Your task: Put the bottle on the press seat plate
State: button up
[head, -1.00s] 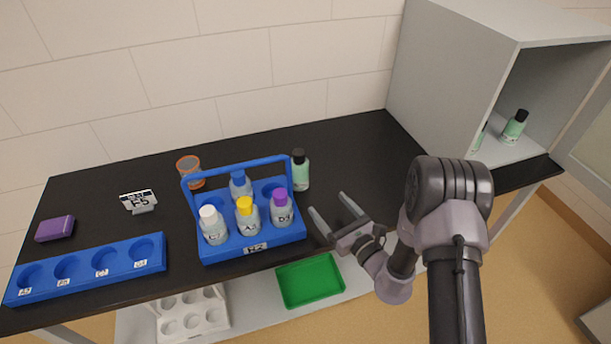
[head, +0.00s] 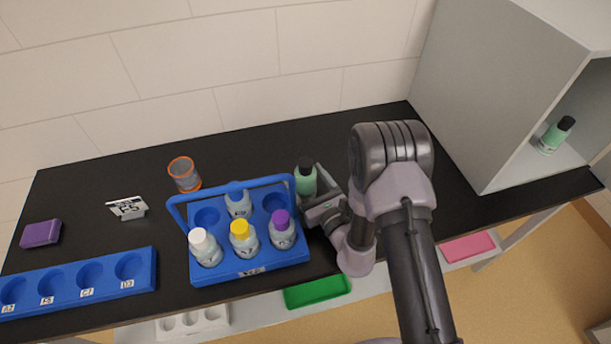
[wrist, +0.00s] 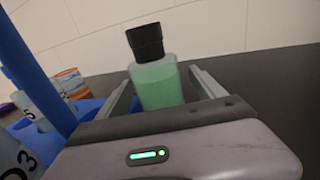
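A green bottle with a black cap (head: 305,178) stands upright on the black counter, just right of the blue carrier. It also shows in the wrist view (wrist: 158,84). My gripper (head: 314,190) is low at the bottle, with its fingers open on either side of it in the wrist view (wrist: 163,88). A gap shows between the bottle and the right finger; contact on the left is unclear. A second green bottle with a black cap (head: 556,135) stands in the grey cabinet at the right. I cannot make out a press seat plate in either view.
The blue carrier (head: 262,262) with a raised handle holds several capped bottles close left of my gripper. An orange-rimmed cup (head: 184,175), a sign (head: 127,207), a purple block (head: 41,233) and a blue rack (head: 150,262) are further left. Counter right of my arm is clear.

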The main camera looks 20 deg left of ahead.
jog(key=shift+s+r, duration=0.15)
jog(key=shift+s, duration=0.15)
jog(key=c, duration=0.3)
jog(key=shift+w, duration=0.2)
jog(key=c, duration=0.8)
jog(key=shift+s, duration=0.1)
grip_shut()
